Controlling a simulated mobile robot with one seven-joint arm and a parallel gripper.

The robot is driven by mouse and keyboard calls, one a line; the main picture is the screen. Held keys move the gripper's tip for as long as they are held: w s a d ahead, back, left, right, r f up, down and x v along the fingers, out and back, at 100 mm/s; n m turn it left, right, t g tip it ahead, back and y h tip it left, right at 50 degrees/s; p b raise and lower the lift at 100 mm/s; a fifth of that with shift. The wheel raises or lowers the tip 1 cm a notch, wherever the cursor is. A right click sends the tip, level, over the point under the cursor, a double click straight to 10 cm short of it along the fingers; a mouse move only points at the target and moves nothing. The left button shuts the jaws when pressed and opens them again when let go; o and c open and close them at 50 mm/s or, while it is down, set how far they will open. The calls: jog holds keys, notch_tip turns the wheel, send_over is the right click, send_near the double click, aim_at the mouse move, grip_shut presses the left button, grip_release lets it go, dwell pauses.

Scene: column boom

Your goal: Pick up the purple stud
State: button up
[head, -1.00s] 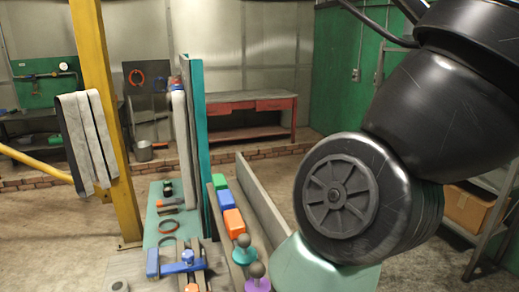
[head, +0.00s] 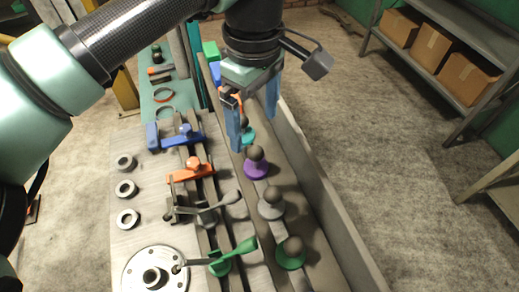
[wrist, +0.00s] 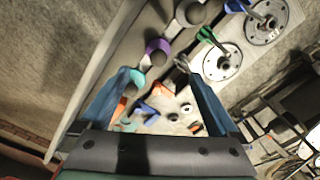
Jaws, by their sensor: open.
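The purple stud (head: 256,171) stands upright in a row of ball-topped studs on the dark rail in the head view. It has a purple flared base and a dark round knob. In the wrist view the purple stud (wrist: 152,46) shows just beyond the fingertips, near the middle. My gripper (head: 254,132) is open, with blue fingers pointing down. It is over the rail by the teal stud (head: 248,137), on the far side of the purple stud. The fingers partly hide the teal stud. In the wrist view my gripper (wrist: 158,70) has nothing clearly between its fingers.
A grey stud (head: 270,208) and a green stud (head: 290,257) stand nearer along the row. A low wall (head: 330,215) runs along the right side. Clamps, including an orange one (head: 190,172), crowd the left. Blue and green blocks (head: 210,50) lie beyond my gripper.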

aim_at(256, 158)
notch_tip(256, 158, down, 6)
jog(key=shift+d+r+p, duration=0.1)
jog(key=shift+p, duration=0.6)
jog(key=shift+w+f+p, duration=0.1)
jog(key=shift+f+p, duration=1.3)
jog(key=shift+f, duration=1.25)
jog(key=c, duration=1.5)
jog(key=shift+r, duration=0.2)
notch_tip(256, 158, up, 10)
jog(key=b, duration=0.3)
jog(key=shift+f, duration=0.1)
